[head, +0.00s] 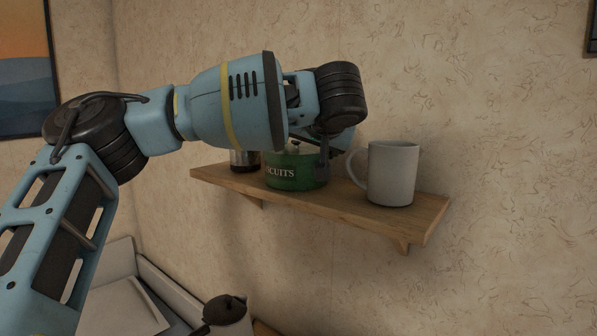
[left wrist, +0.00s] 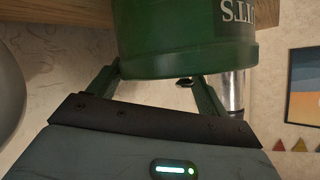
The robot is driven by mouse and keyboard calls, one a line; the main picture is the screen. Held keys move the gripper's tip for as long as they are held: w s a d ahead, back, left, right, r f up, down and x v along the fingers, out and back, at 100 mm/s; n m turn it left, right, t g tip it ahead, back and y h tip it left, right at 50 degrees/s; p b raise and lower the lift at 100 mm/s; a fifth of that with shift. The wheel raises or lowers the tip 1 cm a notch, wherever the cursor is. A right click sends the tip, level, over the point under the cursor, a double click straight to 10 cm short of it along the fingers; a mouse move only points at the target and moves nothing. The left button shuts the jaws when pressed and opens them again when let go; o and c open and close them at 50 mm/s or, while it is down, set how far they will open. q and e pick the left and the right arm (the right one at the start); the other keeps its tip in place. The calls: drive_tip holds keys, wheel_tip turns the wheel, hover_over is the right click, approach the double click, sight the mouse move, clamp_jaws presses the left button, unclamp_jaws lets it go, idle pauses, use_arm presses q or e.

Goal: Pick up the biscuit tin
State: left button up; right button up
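The biscuit tin (head: 290,180) is green with pale lettering and stands upright on the wooden shelf (head: 345,205). My left gripper (head: 322,165) is above and in front of the tin, and one finger hangs down before its right part. In the left wrist view, which is upside down, the tin (left wrist: 180,45) fills the top middle. There the two fingers of my left gripper (left wrist: 155,85) are spread apart and reach to the tin's edge. Nothing is seen held between them; whether they touch the tin is unclear. My right gripper is not in view.
A white mug (head: 392,172) stands on the shelf close to the right of the tin. A shiny jar (head: 244,162) stands to its left, partly hidden by my arm. A dark-lidded pot (head: 228,315) is below. The wall is directly behind the shelf.

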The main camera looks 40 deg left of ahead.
use_arm(q)
drive_tip(key=shift+f, duration=0.4)
drive_tip(key=c, duration=0.7)
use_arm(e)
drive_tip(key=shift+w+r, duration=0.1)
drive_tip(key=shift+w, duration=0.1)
use_arm(q)
drive_tip(key=shift+a, duration=0.1)
